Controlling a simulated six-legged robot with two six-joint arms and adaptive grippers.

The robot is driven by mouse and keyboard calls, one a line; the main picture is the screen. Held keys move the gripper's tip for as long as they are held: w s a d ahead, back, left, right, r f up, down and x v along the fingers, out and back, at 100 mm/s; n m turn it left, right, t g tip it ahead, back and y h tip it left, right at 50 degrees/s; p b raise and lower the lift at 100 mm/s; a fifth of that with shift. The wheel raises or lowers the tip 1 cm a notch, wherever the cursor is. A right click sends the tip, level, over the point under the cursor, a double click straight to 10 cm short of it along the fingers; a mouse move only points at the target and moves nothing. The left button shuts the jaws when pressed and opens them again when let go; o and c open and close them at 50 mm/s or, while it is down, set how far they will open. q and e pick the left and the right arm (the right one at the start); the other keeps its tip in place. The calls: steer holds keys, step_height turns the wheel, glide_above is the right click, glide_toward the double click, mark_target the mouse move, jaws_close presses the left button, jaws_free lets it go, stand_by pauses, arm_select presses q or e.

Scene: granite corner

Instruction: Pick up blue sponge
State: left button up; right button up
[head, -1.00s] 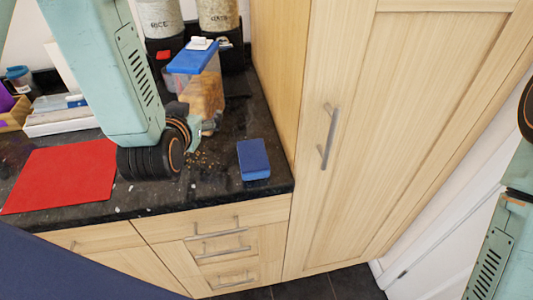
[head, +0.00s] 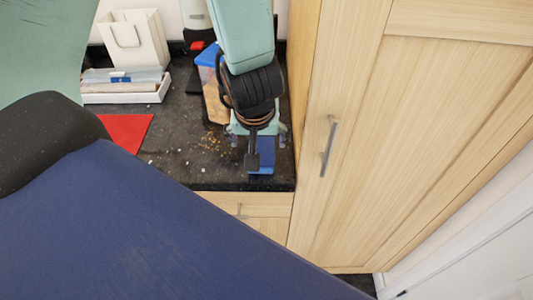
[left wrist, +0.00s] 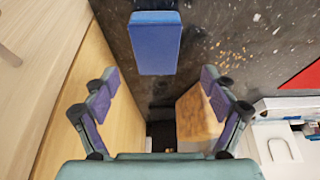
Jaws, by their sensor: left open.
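The blue sponge (head: 265,153) lies on the dark granite counter near its front right corner, partly hidden behind my left gripper in the head view. My left gripper (head: 258,139) is open and sits over the sponge, with nothing held. In the left wrist view the whole sponge (left wrist: 155,43) shows flat on the counter, ahead of the gap between the spread fingers (left wrist: 160,76). The fingers look apart from it. My right gripper is out of view.
A tall wooden cabinet (head: 400,130) closes off the counter's right side. A blue-lidded container (head: 212,95) stands behind and left of the gripper. Crumbs (head: 210,141) and a red mat (head: 128,130) lie to the left. A white tray (head: 125,97) holds items farther back.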

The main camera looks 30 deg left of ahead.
mark_target(261, 151)
arm_select(q)
steer(key=shift+w+a+f, duration=0.1)
steer(key=shift+f, duration=0.6)
steer(key=b+x, duration=0.1)
steer(key=x, duration=0.1)
steer(key=b+x, duration=0.1)
steer(key=x, duration=0.1)
steer(key=shift+w+f, duration=0.25)
steer(key=shift+w, duration=0.05)
steer(key=shift+w+a+f+b, duration=0.1)
steer(key=shift+f+b, duration=0.25)
steer(key=shift+f, duration=0.05)
steer(key=shift+d+r, duration=0.15)
steer(key=shift+d, duration=0.1)
steer(key=shift+a+f, duration=0.15)
steer(key=shift+f, duration=0.1)
steer(key=c, duration=1)
